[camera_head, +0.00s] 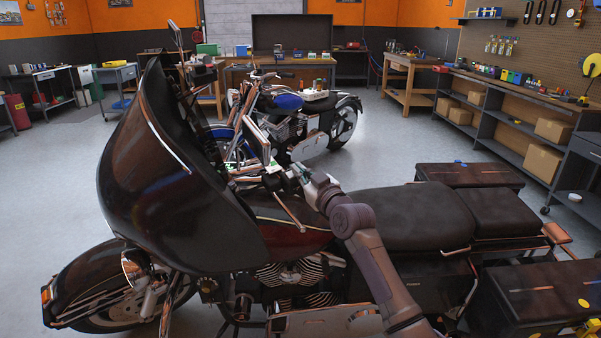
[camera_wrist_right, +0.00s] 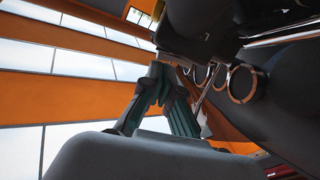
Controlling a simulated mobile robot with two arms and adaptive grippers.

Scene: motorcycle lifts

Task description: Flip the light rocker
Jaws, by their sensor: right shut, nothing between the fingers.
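A dark red and black touring motorcycle (camera_head: 300,240) with a large fairing (camera_head: 160,170) fills the front of the head view. My right arm reaches over its tank, and my right gripper (camera_head: 296,173) is beside the handlebar area behind the fairing. In the right wrist view my right gripper (camera_wrist_right: 163,72) is shut and empty. Its fingertips are close to a dark panel, but I cannot tell whether they touch it. Copper-ringed gauges (camera_wrist_right: 241,84) are to their right. I cannot make out the light rocker. My left gripper is not in view.
A chrome lever (camera_head: 285,208) and the seat (camera_head: 415,217) are close to my right arm. A second, blue motorcycle (camera_head: 290,120) stands behind. Workbenches (camera_head: 405,75) and shelves with cardboard boxes (camera_head: 553,130) line the walls. Open grey floor (camera_head: 385,150) lies between.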

